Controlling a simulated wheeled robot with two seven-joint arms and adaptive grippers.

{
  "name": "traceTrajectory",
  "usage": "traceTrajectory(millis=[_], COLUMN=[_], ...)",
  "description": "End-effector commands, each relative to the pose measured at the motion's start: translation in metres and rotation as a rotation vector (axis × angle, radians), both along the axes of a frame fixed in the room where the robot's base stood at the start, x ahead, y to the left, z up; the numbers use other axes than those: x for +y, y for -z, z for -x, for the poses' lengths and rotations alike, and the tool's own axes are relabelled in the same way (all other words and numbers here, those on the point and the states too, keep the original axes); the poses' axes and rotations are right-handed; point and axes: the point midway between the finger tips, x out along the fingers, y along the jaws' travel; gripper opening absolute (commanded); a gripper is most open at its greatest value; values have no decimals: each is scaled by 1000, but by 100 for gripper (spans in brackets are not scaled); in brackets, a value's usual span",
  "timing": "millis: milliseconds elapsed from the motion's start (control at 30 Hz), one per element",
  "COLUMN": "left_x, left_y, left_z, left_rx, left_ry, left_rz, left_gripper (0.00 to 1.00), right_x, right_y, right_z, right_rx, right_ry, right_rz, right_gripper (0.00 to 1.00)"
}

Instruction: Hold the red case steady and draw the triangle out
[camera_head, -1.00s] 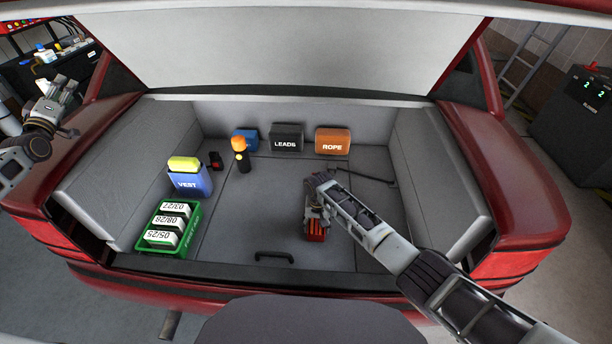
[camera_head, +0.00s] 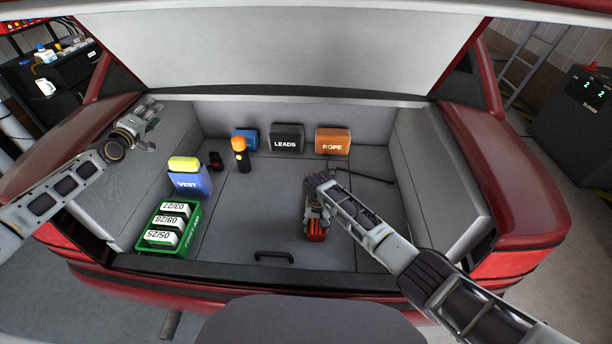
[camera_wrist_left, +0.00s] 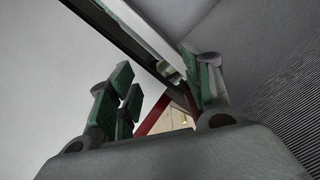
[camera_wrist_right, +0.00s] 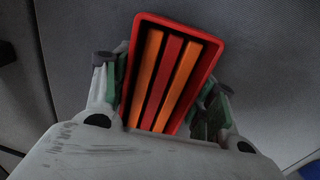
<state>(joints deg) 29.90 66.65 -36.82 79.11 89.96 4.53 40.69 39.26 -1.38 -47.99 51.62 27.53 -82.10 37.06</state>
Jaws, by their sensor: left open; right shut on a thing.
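The red case (camera_head: 317,232) is on the trunk floor, right of centre. My right gripper (camera_head: 318,213) is shut on it from above. In the right wrist view the red case (camera_wrist_right: 203,68) lies between the two fingers of my right gripper (camera_wrist_right: 165,95), its open end facing the camera. Orange and red bars of the triangle (camera_wrist_right: 168,78) show inside the case, within its rim. My left gripper (camera_head: 150,125) is open and empty above the left side of the trunk, well apart from the case. The left wrist view shows its spread fingers (camera_wrist_left: 160,90) with nothing between them.
On the left stand a green first-aid crate (camera_head: 140,246) with dated boxes and a blue vest pouch (camera_head: 203,181). A torch (camera_head: 242,158) stands behind them. LEADS (camera_head: 287,150) and ROPE (camera_head: 333,153) bags line the back. The floor between crate and case is clear, with a black handle (camera_head: 274,254).

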Motion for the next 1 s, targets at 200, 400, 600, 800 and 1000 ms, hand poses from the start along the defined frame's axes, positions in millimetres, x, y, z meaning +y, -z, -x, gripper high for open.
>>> traceTrajectory(millis=[200,400,600,800,1000], left_x=[-42,-76,-112,-149,-187], left_y=[28,54,79,102,123], left_z=[-18,-31,-40,-47,-50], left_rx=[89,184,283,390,499], left_ry=[56,92,120,141,151], left_rz=[91,177,261,340,414], left_gripper=[50,50,50,50,50], right_x=[0,0,0,0,0], right_y=[-1,0,0,0,0], right_z=[-1,0,0,0,0], right_rx=[-1,-1,-1,-1,-1], right_ry=[0,0,0,0,0], right_rz=[-1,-1,0,0,0], right_gripper=[32,32,32,32,32])
